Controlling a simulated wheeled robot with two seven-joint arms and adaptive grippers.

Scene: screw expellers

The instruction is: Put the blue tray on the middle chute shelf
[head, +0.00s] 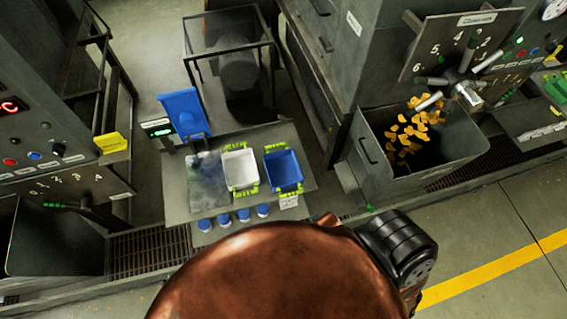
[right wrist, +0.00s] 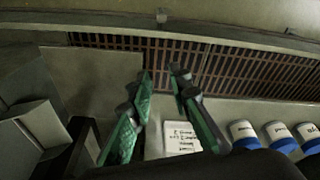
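The blue tray (head: 284,170) sits on the grey work table (head: 303,160) in the head view, right of a white tray (head: 240,168). It has yellow-green grips at its edges. My right gripper (right wrist: 163,76) shows in the right wrist view with two green-padded fingers apart and nothing between them. Its tips are seen against a brown floor grate. The blue tray is not visible in that view. My left gripper is not in view. I cannot tell which surface is the middle chute shelf.
Several blue-capped jars (head: 243,215) line the table's front, and they also show in the right wrist view (right wrist: 279,136). A white label (right wrist: 182,139) lies near the fingers. A hopper with orange pieces (head: 405,135) stands right. My copper-coloured body covers the lower middle.

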